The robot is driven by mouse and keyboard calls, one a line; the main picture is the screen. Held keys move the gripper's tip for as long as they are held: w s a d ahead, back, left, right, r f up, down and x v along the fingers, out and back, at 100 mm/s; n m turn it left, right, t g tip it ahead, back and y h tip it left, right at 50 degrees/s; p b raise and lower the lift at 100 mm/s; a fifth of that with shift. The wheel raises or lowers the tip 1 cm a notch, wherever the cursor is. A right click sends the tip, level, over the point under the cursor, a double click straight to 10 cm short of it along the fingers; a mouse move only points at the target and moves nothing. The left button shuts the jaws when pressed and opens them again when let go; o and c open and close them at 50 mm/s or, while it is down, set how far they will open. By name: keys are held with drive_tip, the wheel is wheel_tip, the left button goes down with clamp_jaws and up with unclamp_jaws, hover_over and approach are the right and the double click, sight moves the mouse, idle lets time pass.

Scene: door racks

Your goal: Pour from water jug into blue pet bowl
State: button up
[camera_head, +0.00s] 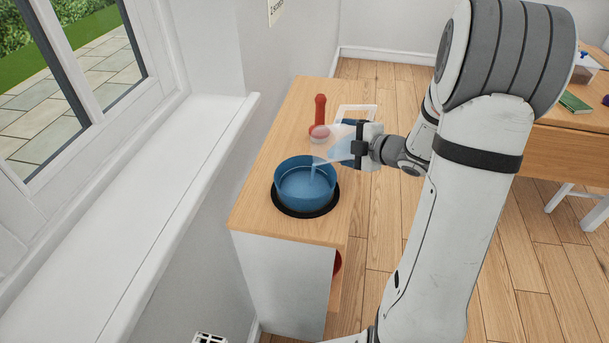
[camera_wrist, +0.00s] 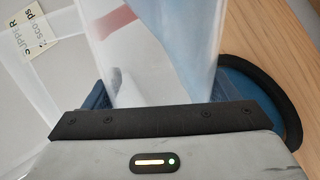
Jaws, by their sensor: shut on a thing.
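The water jug (camera_head: 340,148) is clear, tilted to the left, and holds bluish water. A thin stream falls from it into the blue pet bowl (camera_head: 290,180), which has water in it and stands on a round black mat (camera_head: 297,214). My gripper (camera_head: 360,146) is shut on the jug, to the right of and above the bowl. In the wrist view the clear jug (camera_wrist: 150,45) fills the space beyond the jaws. Part of the bowl (camera_wrist: 238,92) shows to the right, mostly hidden by the jug and my gripper.
A red object with an upright handle (camera_head: 320,108) stands behind the bowl on the narrow wooden cabinet top (camera_head: 250,210). A whitish frame-like thing (camera_head: 368,107) is behind my gripper. The window sill (camera_head: 190,130) is at left; a wooden table (camera_head: 570,145) is at right.

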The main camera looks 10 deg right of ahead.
drive_tip(key=shift+s+a+r+n+h+b, duration=0.2)
drive_tip(key=shift+a+r, duration=0.15)
drive_tip(key=shift+r, duration=0.15)
drive_tip(key=shift+s+a+r+n+h+b, duration=0.1)
drive_tip(key=shift+a+r+n+b, duration=0.15)
drive_tip(key=shift+r, duration=0.25)
idle(3.0)
